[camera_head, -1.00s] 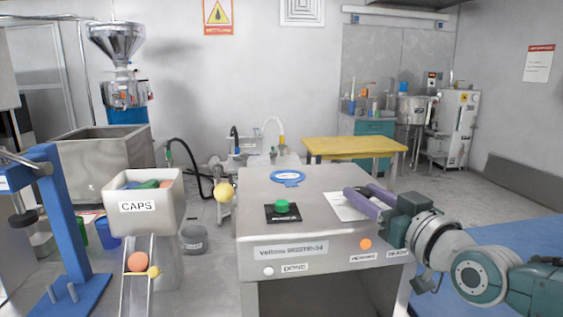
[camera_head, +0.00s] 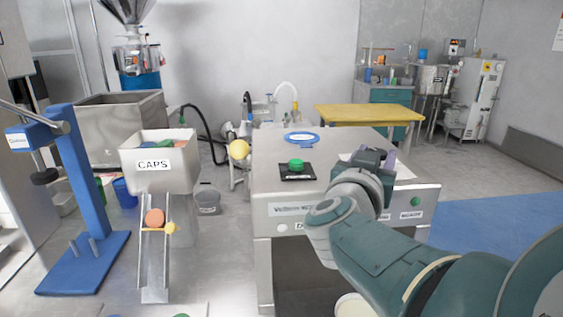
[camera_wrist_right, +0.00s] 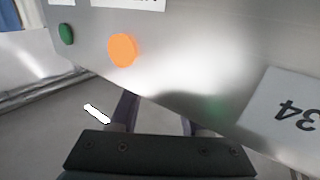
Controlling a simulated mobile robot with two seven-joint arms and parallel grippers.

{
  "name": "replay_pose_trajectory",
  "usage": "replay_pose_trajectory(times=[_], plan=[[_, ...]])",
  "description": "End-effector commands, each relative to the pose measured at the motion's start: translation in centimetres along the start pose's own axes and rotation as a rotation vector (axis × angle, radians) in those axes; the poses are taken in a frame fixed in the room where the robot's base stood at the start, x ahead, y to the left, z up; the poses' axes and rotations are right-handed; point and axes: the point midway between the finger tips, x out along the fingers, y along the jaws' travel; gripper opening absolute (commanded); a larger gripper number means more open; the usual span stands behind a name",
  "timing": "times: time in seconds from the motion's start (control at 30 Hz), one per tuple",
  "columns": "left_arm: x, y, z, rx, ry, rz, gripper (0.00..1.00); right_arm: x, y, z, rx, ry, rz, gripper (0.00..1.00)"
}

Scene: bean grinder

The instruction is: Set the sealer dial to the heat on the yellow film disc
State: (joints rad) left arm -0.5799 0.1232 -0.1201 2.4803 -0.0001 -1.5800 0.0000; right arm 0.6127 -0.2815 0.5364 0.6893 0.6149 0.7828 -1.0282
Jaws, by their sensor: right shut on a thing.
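The steel sealer (camera_head: 330,145) stands in the centre, with a green knob (camera_head: 296,163) on a black plate and a blue ring with a white centre (camera_head: 302,137) on top. My right gripper (camera_head: 388,160) is at its right front top, over a white sheet (camera_head: 405,170). What its purple fingers hold is hidden, and I make out no dial. In the wrist view the fingers (camera_wrist_right: 158,118) run to the panel edge. The front has a green lamp (camera_head: 416,201) and an orange lamp (camera_wrist_right: 122,50). I see no yellow film disc. My left gripper is out of view.
A bin marked CAPS (camera_head: 160,160) with a chute stands left of the sealer, beside a blue press stand (camera_head: 90,190). A yellow ball (camera_head: 239,150) is near the sealer's left edge. A yellow table (camera_head: 370,112) is behind. The blue floor mat (camera_head: 500,220) at right is clear.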

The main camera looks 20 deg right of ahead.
Motion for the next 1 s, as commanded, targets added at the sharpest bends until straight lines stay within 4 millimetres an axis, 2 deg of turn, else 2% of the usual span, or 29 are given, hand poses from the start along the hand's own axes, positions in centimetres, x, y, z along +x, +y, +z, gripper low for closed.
replay_pose_trajectory(times=[0.2, 0.67, 0.7, 0.93, 1.0], plan=[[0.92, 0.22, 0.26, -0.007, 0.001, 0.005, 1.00, 0.10, -0.15, -0.08, 0.000, 0.004, 0.049, 0.00], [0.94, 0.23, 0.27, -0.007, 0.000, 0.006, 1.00, 0.14, -0.07, -0.28, -0.001, 0.006, 0.061, 0.00], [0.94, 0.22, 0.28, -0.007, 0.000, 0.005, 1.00, 0.15, -0.07, -0.28, -0.001, 0.006, 0.061, 0.50], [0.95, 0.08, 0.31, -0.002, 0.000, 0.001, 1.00, 0.11, -0.06, -0.19, 0.000, 0.004, 0.061, 0.75], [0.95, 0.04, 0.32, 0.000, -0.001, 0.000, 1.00, 0.10, -0.06, -0.16, 0.000, 0.004, 0.061, 0.76]])
